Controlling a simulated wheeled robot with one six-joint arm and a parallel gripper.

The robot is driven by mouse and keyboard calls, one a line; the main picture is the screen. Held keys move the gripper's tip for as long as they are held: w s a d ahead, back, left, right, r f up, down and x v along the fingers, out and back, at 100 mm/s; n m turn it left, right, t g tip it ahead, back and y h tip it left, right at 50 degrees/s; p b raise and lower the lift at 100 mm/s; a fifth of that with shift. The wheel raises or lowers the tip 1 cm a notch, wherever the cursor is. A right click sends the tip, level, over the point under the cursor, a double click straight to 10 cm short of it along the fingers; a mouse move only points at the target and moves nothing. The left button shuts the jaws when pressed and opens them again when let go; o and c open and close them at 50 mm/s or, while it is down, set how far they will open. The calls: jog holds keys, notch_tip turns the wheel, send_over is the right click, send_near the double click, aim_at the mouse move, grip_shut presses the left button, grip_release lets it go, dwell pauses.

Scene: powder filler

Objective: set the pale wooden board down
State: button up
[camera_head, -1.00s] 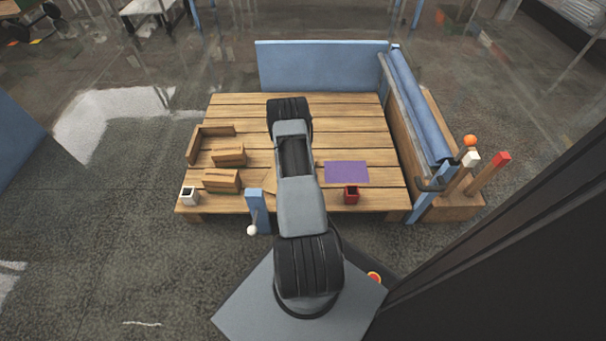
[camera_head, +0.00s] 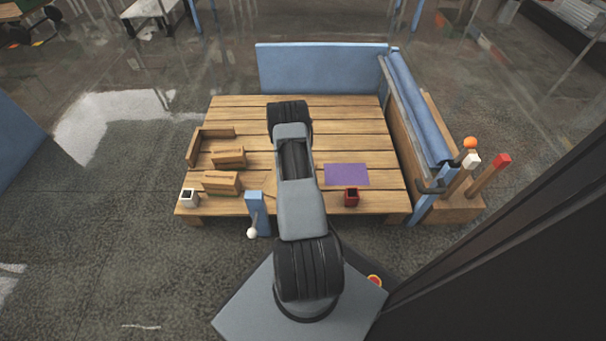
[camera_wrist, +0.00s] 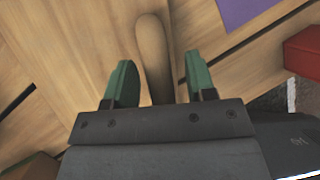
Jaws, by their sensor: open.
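In the wrist view a rounded pale wooden handle (camera_wrist: 153,55), seemingly part of the board, lies between the two green fingers of my gripper (camera_wrist: 158,85). The fingers stand apart, with a gap on each side of the handle. The handle's lower end is hidden by the gripper body. Wood surfaces around it look alike, so I cannot clearly tell the board's outline or whether it rests flat. In the head view a small pale wooden corner (camera_head: 270,187) shows beside my arm, which hides the rest and the gripper.
A blue post (camera_head: 256,208) stands at the front edge. Blue panels (camera_head: 322,68) bound the back and right.

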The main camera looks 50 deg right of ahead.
jog(key=w+a+r+m+p, duration=0.2)
jog(key=a+r+m, duration=0.3)
jog(key=r, duration=0.6)
jog(key=w+a+r+m+t+p, duration=0.1)
jog(key=a+r+m, duration=0.1)
jog(key=a+r, duration=0.75)
jog(key=w+a+r+m+p, duration=0.2)
jog(key=a+r+m, duration=0.15)
jog(key=r, duration=0.95)
jog(key=s+a+r+m+y, duration=0.1)
jog(key=s+a+r+m, duration=0.2)
jog(key=a, duration=0.4)
jog(key=s+a+r+m+t+y, duration=0.1)
jog(key=s+a+r+m+y, duration=0.1)
jog(key=s+a+r+m, duration=0.2)
jog(key=s+a+r+m+t+y, duration=0.1)
jog(key=s+a+r+m, duration=0.3)
jog(key=a, duration=0.6)
jog(key=shift+s+r+y, duration=0.5)
jog(key=shift+r, duration=0.3)
